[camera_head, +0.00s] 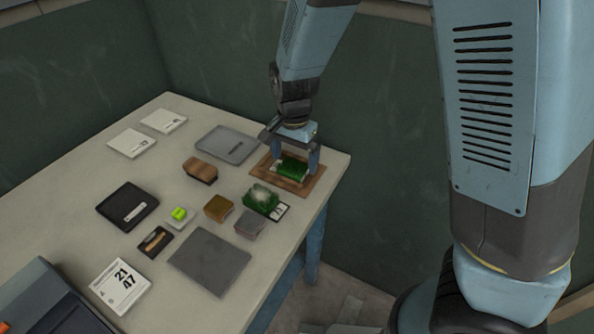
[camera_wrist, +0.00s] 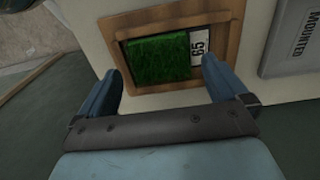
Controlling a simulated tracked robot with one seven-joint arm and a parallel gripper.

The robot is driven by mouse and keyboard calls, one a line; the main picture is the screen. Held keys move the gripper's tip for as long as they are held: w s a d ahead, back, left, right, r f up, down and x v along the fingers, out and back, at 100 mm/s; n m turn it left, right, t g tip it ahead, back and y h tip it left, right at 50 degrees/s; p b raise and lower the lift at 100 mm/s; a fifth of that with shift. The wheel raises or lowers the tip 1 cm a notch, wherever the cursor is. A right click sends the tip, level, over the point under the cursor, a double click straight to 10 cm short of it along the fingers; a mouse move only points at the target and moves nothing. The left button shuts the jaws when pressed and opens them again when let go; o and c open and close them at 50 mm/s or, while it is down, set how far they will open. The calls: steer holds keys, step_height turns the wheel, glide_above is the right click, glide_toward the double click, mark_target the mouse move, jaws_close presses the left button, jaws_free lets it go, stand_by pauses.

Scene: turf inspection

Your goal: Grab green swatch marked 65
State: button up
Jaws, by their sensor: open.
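The green swatch (camera_wrist: 158,60) is a grassy block with a white label (camera_wrist: 199,45) reading 65. It lies in a brown wooden tray (camera_wrist: 236,28) in the wrist view. In the head view the swatch (camera_head: 291,167) sits in the wooden tray (camera_head: 313,190) at the table's far right corner. My gripper (camera_head: 295,158) is over the tray with its fingers apart, pointing down. In the wrist view its two blue fingers (camera_wrist: 161,78) are spread near the left and right ends of the swatch. Whether they touch it I cannot tell.
A grey tray (camera_head: 227,145) lies left of the wooden tray; a grey label MOUNTED (camera_wrist: 306,38) shows in the wrist view. Another green swatch (camera_head: 261,197) and brown and grey blocks (camera_head: 219,208) stand nearer. A black tray (camera_head: 127,205) and white cards (camera_head: 132,143) lie left.

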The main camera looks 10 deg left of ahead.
steer(key=shift+f, duration=0.85)
steer(key=shift+c, duration=0.5)
steer(key=c, duration=0.9)
